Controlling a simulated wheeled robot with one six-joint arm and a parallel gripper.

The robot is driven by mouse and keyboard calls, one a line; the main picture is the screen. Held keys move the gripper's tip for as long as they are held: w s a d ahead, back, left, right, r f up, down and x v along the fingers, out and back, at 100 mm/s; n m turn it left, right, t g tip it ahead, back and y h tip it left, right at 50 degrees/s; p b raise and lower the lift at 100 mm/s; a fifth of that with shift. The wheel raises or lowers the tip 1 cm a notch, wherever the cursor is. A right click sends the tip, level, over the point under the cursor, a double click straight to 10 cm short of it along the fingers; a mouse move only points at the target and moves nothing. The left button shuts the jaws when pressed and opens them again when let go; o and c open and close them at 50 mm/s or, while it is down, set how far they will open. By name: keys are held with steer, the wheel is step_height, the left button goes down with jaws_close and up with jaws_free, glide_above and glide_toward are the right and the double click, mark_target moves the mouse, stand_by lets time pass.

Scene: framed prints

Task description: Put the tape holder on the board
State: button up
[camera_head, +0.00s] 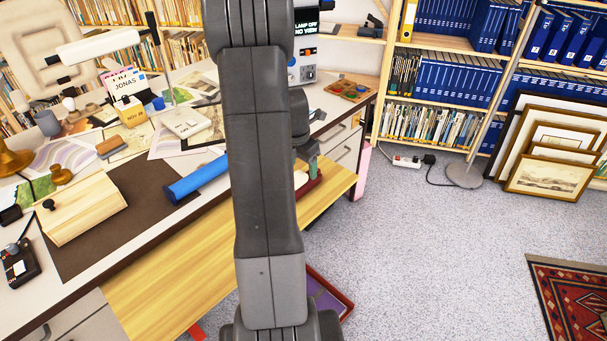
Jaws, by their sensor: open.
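The board, a yellow wooden slab (165,292), runs along the front of the desk, with its right end beyond my arm. My dark arm crosses the middle of the view and hides part of the board and desk. My gripper (311,160) shows only in part at the arm's right edge, above the board's far right end; it is open. Just below it is a small red thing (317,184) with a pale green part, partly hidden by my arm. I cannot tell whether this is the tape holder; no other tape holder can be made out.
The desk holds a blue roll (195,178), a dark mat (135,215), a wooden box (82,208) and papers. A red-rimmed tray (335,297) is low by the arm's base. Framed prints (550,160) lean at right. Grey carpet (430,250) is open there, with a rug (570,295).

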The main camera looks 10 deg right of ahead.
steer(key=r, duration=0.6)
steer(key=shift+s+a, duration=0.25)
steer(key=shift+a, duration=0.1)
